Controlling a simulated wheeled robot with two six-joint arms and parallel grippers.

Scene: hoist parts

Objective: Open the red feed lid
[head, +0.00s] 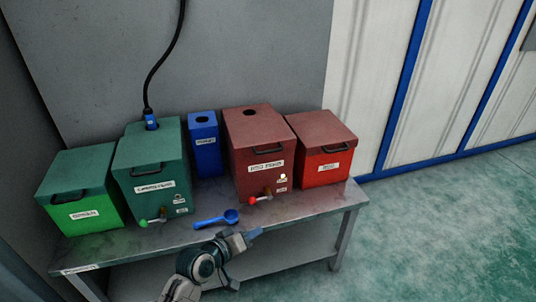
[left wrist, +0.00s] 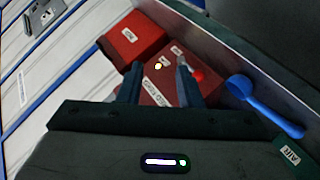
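The red feed bin (head: 325,165) stands at the right end of the bench, with its dark red lid (head: 318,128) down. A dark handle (head: 337,149) is on the lid's front edge. A red bin shows at the upper left of the left wrist view (left wrist: 132,40). My left gripper (head: 247,237) is in front of the bench's front edge, low and left of the red bin, touching nothing that I can see. In the left wrist view its two fingers (left wrist: 158,82) stand apart with nothing held between them. My right gripper is not in view.
A larger dark red tank (head: 255,150) with a red-knobbed tap stands just left of the red bin. A blue scoop (head: 217,220) lies on the metal bench (head: 300,207). A blue box (head: 206,150), a green tank (head: 150,175) and a green bin (head: 82,200) stand further left.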

